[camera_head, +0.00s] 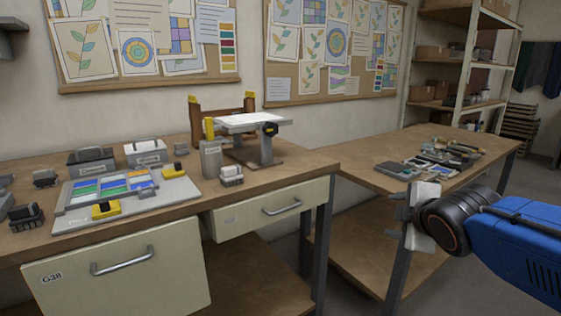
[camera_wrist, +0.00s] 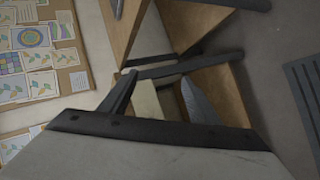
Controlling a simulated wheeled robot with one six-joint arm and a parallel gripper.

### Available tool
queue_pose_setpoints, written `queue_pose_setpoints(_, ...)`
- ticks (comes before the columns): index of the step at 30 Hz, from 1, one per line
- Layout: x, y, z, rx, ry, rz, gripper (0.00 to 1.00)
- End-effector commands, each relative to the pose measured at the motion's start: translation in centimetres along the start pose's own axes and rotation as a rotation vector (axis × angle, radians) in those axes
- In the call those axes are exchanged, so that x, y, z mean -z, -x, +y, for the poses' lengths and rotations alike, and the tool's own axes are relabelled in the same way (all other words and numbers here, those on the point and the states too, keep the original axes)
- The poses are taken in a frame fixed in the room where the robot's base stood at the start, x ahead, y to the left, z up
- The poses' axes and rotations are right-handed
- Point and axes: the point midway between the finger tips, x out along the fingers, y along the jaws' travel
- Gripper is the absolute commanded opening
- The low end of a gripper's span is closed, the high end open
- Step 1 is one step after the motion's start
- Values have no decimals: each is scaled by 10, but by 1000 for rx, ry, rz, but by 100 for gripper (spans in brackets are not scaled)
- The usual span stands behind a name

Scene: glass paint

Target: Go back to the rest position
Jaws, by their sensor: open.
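My gripper (camera_head: 402,216) is at the right in the head view, at the end of my blue arm, in front of the right-hand table. Its jaws point left and hold nothing that I can see. In the wrist view the two fingers of my gripper (camera_wrist: 155,100) stand apart, with table edges and legs behind them. The gripper touches nothing that I can make out.
The left workbench (camera_head: 262,186) carries a glass panel (camera_head: 110,186) in a grey fixture and a raised white stand (camera_head: 243,121). The right-hand table (camera_head: 350,163) holds several small tools and trays. Corkboards (camera_head: 258,85) hang on the wall. Shelves (camera_head: 455,62) stand behind.

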Motion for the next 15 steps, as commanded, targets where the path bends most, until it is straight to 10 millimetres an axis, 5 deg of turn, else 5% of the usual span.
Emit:
queue_pose_setpoints(6, -44, 37, -87, 208, -589, -178, 56)
queue_pose_setpoints(15, -58, 91, -185, 408, -1199, -433, 56)
